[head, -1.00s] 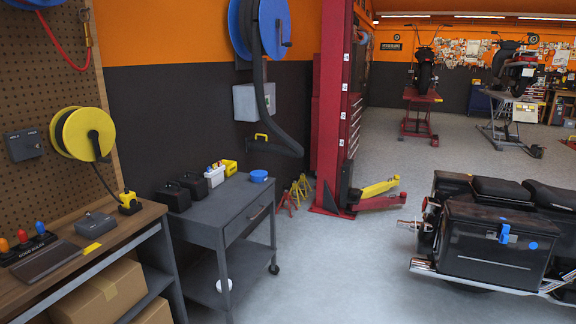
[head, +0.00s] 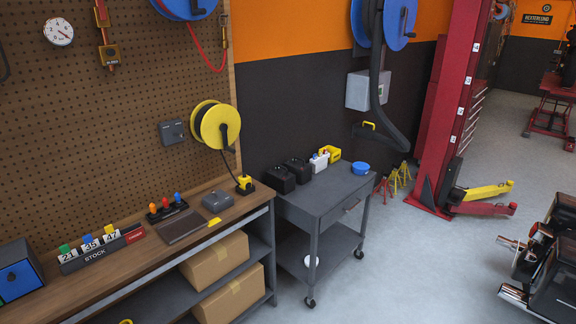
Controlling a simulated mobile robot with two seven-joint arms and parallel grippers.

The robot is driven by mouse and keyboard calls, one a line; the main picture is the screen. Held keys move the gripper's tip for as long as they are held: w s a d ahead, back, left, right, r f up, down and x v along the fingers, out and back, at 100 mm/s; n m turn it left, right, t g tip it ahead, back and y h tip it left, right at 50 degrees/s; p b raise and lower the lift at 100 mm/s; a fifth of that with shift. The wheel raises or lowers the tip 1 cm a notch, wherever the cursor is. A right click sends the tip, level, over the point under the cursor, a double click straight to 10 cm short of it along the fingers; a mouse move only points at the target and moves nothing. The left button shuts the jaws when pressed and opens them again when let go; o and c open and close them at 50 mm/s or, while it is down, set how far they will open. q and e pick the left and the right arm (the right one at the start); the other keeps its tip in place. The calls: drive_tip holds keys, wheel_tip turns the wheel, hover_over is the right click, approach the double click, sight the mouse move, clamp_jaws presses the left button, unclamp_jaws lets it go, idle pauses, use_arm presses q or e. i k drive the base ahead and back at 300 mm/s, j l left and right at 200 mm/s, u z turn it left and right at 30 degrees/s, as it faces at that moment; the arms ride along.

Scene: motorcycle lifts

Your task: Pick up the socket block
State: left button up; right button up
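Two things on the wooden workbench (head: 205,238) could be the socket block, and I cannot tell which. A small yellow block (head: 244,184) with a dark base stands near the bench's right end, by the cable hanging from the yellow reel (head: 214,125). A dark block (head: 167,212) with orange, red and blue pegs stands further left, behind a flat dark plate (head: 183,227). Neither of my grippers shows in the head view.
A grey box (head: 218,200) sits between these two blocks. A STOCK rack (head: 100,249) and a blue bin (head: 17,274) stand further left. A grey cart (head: 318,200) with dark cases and a blue bowl (head: 361,168) stands right of the bench. Floor in front of the cart is clear.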

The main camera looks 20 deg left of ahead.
sight(246, 182)
drive_tip(key=u, duration=0.85)
drive_tip(key=i+l+u, duration=0.1)
drive_tip(key=u, duration=0.35)
drive_tip(key=i+l+u, duration=0.2)
drive_tip(key=u, duration=0.2)
drive_tip(key=i+l+u, duration=0.2)
drive_tip(key=u, duration=0.25)
drive_tip(key=i+l+u, duration=0.15)
drive_tip(key=l, duration=0.2)
drive_tip(key=l+u, duration=0.15)
drive_tip(key=l, duration=0.15)
drive_tip(key=i+l+u, duration=0.15)
drive_tip(key=l, duration=0.25)
